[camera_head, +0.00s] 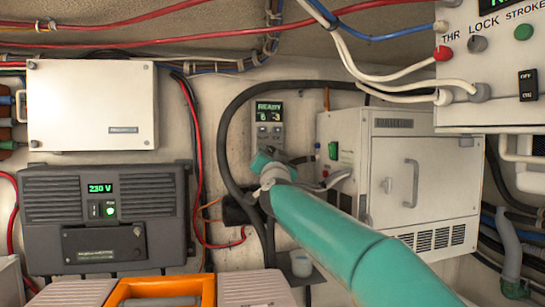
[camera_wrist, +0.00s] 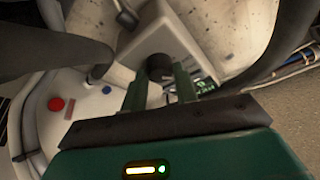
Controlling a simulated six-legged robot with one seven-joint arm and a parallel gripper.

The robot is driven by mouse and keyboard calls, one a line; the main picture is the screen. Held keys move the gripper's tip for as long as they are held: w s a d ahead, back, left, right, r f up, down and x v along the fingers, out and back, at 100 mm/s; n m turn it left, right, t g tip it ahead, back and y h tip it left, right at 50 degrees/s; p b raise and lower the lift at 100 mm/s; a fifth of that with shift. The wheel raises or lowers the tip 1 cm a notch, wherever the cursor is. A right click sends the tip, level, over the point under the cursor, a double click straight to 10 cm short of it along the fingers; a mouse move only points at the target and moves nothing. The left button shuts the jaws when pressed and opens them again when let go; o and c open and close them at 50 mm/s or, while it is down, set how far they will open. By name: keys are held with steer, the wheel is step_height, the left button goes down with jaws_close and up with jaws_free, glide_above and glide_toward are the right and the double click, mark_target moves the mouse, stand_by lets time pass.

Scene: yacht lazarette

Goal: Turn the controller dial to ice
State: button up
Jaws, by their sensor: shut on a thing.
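The controller is a narrow grey panel on the wall with a lit green display (camera_head: 269,108) in the head view; the display's top line seems to read READY. My arm covers its lower part there, and my fingertips are hidden. In the wrist view the controller (camera_wrist: 168,32) is a pale box with a dark round dial (camera_wrist: 160,66). My gripper (camera_wrist: 159,78) is shut on the dial, with one green finger on each side. The dial's pointer and any ice mark cannot be read.
A white cabinet with a handle (camera_head: 411,183) stands right of the controller, beside my arm. A thick black hose (camera_head: 224,150) loops round the controller's left. A dark 230 V unit (camera_head: 105,217) and a white box (camera_head: 92,104) are at left. A switch panel (camera_head: 490,65) hangs upper right.

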steer(key=m+g+h, duration=0.1)
steer(key=m, duration=0.3)
steer(key=m+g+h, duration=0.1)
steer(key=m, duration=0.4)
steer(key=m+g+h, duration=0.1)
steer(key=m+g, duration=0.1)
steer(key=m, duration=0.2)
steer(key=shift+a+r+m+h, duration=0.25)
steer(key=shift+r+m+h, duration=0.05)
steer(key=o, duration=1)
steer(key=shift+s, duration=0.1)
steer(key=s+a, duration=0.1)
steer(key=s, duration=0.8)
steer(key=s+a, duration=0.1)
steer(key=s, duration=0.3)
steer(key=shift+s+a+f, duration=0.1)
steer(key=shift+s+a, duration=0.15)
steer(key=shift+a, duration=0.05)
